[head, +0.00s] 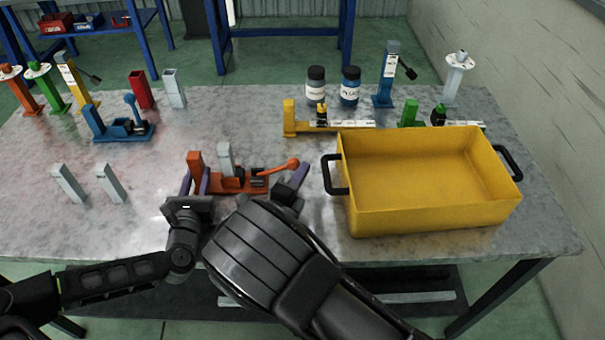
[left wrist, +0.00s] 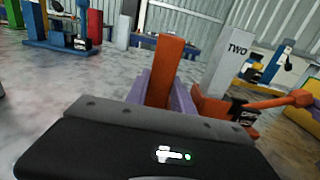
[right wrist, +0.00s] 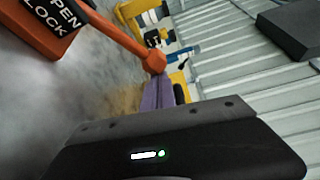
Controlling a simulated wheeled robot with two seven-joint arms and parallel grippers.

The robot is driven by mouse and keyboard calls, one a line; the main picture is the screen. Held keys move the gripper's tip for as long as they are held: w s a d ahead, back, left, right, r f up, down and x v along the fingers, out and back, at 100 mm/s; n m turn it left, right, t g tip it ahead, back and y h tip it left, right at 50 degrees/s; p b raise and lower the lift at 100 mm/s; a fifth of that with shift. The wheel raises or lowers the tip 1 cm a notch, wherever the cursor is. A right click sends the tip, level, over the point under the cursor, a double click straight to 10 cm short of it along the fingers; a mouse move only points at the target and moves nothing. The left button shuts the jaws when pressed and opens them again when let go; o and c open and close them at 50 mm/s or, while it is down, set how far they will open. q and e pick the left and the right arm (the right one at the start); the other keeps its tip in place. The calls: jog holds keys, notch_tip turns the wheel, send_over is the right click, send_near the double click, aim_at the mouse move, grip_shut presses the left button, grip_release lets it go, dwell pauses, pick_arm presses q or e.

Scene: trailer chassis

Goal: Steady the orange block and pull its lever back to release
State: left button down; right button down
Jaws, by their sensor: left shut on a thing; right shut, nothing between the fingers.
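The orange block (head: 238,185) stands on the table, with an upright orange post (head: 196,165) at its left end and a lever (head: 275,168) reaching right to a round knob. A grey post (head: 225,160) marked TWO stands at the block; it also shows in the left wrist view (left wrist: 228,60). My left gripper (head: 195,180) is shut on the orange post, its purple fingers either side of it. My right gripper (head: 301,174) is shut and empty, fingertips just right of the lever knob. In the right wrist view the knob (right wrist: 155,61) is close to the purple fingers (right wrist: 158,95); contact is unclear.
A yellow bin (head: 430,212) with black handles stands close on the right. A blue lever block (head: 120,130) is behind left, and a yellow block (head: 295,125) is behind. Two grey posts (head: 68,184) stand front left. Bare table lies left of the orange block.

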jog(key=shift+a+r, duration=0.25)
jog(key=shift+r, duration=0.25)
jog(key=shift+a+r, duration=0.25)
jog(key=shift+r, duration=0.2)
jog(key=a+r, duration=0.5)
jog(key=a, duration=0.1)
jog(key=shift+w+a, duration=0.2)
jog(key=shift+s, duration=0.1)
jog(key=s+a+f, duration=0.2)
jog(key=s+a, duration=0.2)
jog(key=s, duration=0.4)
jog(key=shift+s+f, duration=0.2)
jog(key=shift+s, duration=0.15)
jog(key=shift+d, duration=0.1)
